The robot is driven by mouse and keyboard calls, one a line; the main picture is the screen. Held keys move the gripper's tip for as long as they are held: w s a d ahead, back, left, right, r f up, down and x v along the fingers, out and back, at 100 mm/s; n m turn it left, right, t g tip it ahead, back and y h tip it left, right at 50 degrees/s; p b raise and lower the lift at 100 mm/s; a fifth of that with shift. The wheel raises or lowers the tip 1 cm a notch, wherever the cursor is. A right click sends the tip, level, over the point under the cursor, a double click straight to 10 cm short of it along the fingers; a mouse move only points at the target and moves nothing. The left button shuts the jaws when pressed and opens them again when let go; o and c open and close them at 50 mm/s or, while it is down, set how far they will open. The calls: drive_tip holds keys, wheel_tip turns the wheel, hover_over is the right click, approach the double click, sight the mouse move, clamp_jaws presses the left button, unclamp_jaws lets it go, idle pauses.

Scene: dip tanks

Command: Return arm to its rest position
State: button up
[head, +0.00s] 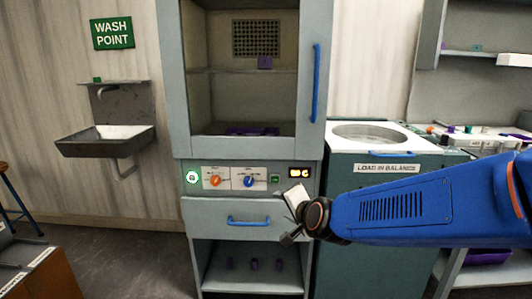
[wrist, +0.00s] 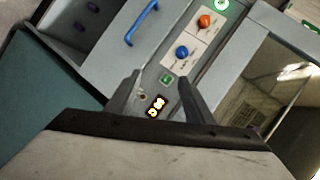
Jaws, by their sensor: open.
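My arm (head: 400,212) is blue and reaches in from the right side of the head view. My gripper (head: 287,238) is at its left end, in front of the grey cabinet (head: 259,205). In the wrist view my gripper (wrist: 159,82) has its two dark fingers spread apart with nothing between them. Past the fingers is the cabinet's control panel, with an orange knob (wrist: 205,20), a blue knob (wrist: 182,52), a green button (wrist: 167,78) and a lit display (wrist: 156,107). I cannot tell the distance from the fingertips to the panel.
A glass-fronted cabinet door with a blue handle (head: 316,83) stands above the panel. A blue drawer handle (head: 248,221) is below it. A top-loading machine (head: 372,133) stands right, a sink (head: 105,140) left.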

drive_tip(key=s+d+f+n+g+h, duration=0.2)
drive_tip(key=s+d+n, duration=0.3)
drive_tip(key=s+d, duration=0.6)
drive_tip(key=s+d+f+n+g+h, duration=0.2)
drive_tip(key=s+d+n+g, duration=0.3)
drive_tip(key=s+d, duration=0.7)
drive_tip(key=s+f, duration=0.1)
drive_tip(key=s, duration=0.6)
drive_tip(key=shift+s+d+f+g, duration=0.2)
drive_tip(key=shift+s+f+g, duration=0.05)
drive_tip(key=shift+s+g, duration=0.05)
